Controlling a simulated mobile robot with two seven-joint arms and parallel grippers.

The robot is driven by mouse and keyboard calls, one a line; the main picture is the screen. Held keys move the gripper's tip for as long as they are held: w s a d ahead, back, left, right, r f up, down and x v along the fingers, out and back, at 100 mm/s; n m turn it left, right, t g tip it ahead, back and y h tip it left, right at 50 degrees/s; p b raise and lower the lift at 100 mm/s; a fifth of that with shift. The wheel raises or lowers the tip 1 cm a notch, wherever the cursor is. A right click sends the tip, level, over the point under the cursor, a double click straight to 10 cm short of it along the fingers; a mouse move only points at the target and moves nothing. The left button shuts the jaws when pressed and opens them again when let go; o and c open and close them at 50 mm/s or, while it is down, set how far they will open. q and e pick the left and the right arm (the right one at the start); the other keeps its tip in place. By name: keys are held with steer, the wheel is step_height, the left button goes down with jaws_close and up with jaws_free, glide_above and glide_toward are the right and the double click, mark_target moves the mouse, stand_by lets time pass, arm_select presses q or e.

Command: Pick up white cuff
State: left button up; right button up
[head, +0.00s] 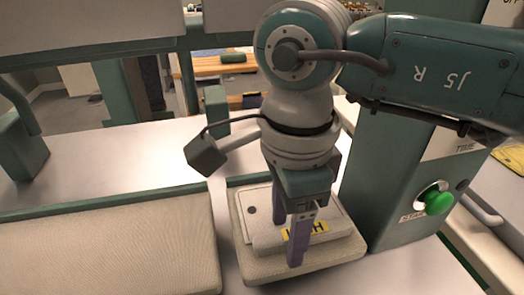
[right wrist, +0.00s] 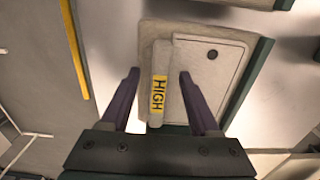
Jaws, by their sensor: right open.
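The white cuff (head: 262,222) lies flat on a small beige padded board, with a dark round button at one end and a raised band along its near side. A yellow label reading HIGH is on the band. In the right wrist view the white cuff (right wrist: 205,70) shows with its band between the fingers. My right gripper (head: 288,242) is open over the cuff and points down, its purple fingers on either side of the band. The fingers also show in the right wrist view (right wrist: 158,73). I cannot tell whether they touch the cuff. My left gripper is out of view.
The small padded board (head: 262,270) stands close to a green column (head: 390,200) with a green push button (head: 435,198). A larger beige pad (head: 110,250) lies at the left. Pale bare surface (head: 140,160) shows behind it.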

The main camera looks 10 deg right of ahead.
steer(key=shift+f+b, duration=0.15)
steer(key=shift+b, duration=0.15)
steer(key=shift+c, duration=0.2)
jaws_close()
stand_by(0.4)
